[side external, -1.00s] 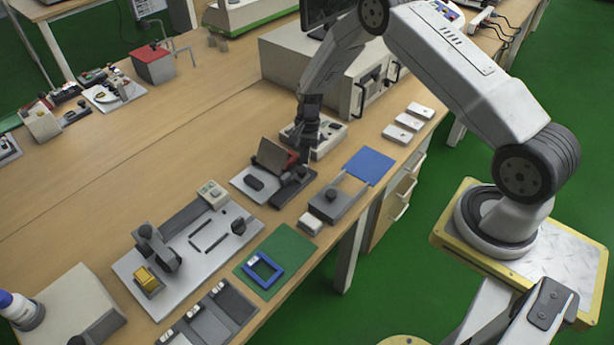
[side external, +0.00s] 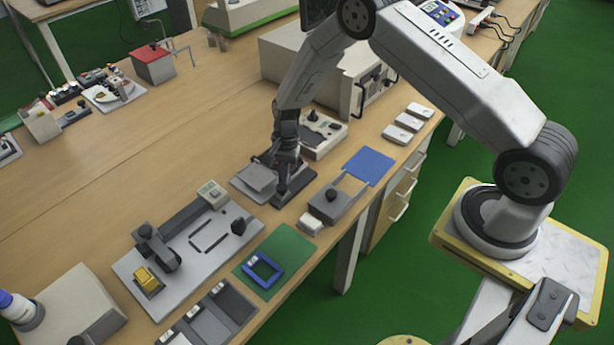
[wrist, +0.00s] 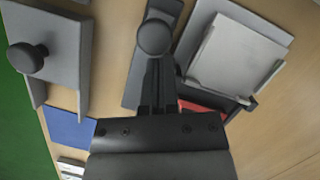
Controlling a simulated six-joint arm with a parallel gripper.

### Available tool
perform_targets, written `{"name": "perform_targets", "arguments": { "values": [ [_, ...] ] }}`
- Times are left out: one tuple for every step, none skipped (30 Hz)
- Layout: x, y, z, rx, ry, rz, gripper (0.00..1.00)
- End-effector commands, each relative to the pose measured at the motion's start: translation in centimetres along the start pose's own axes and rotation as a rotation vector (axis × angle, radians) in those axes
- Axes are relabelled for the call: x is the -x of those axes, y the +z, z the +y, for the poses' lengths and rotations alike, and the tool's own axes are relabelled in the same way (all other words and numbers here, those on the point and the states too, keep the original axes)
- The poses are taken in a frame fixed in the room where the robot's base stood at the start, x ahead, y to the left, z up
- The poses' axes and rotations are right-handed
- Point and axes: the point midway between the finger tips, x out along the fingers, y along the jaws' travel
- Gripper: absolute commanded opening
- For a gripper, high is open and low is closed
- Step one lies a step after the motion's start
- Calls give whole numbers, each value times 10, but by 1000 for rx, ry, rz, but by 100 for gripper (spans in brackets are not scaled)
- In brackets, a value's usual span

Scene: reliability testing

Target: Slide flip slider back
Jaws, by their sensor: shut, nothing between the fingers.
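The flip slider stands on the bench under my gripper. Its dark rail (side external: 297,188) runs beside a light grey base plate (side external: 240,184). Its grey flap (side external: 258,177) lies down over the plate; the wrist view shows the flap (wrist: 237,55) as a pale square. A dark round knob (wrist: 155,37) is on the rail, just beyond my fingertips. A red part (wrist: 205,108) shows beside my gripper. My gripper (side external: 282,187) is shut and empty, pointing down at the rail; its fingers (wrist: 157,85) also show in the wrist view. I cannot tell whether they touch the knob.
A grey block with a black knob (side external: 331,195) and a blue sheet (side external: 368,166) are to the right. A small panel with controls (side external: 322,131) is behind. A green mat with a blue frame (side external: 263,269) is in front.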

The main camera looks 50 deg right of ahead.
Motion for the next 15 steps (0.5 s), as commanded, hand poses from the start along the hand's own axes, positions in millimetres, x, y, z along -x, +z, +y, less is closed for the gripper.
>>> {"name": "perform_targets", "arguments": {
  "values": [
    [-2, 5, -1, 1, 4, -9, 0],
    [-2, 4, -1, 1, 4, -9, 0],
    [-1, 4, -1, 1, 3, -9, 0],
    [-1, 3, -1, 1, 3, -9, 0],
    [0, 2, -1, 1, 3, -9, 0],
    [1, 0, -1, 1, 3, -8, 0],
    [2, -2, -1, 1, 2, -8, 0],
    [3, -5, -1, 0, 2, -7, 0],
    [4, -8, -1, 0, 2, -7, 0],
    [6, -11, 0, 0, 2, -6, 0],
    [8, -15, 0, -1, 1, -5, 0],
    [10, -19, -1, -1, 0, -4, 0],
    [12, -23, 0, -2, 0, -4, 0],
    [14, -27, 0, -2, 0, -3, 0],
    [17, -33, 0, -2, -1, -2, 0]
  ]
}}
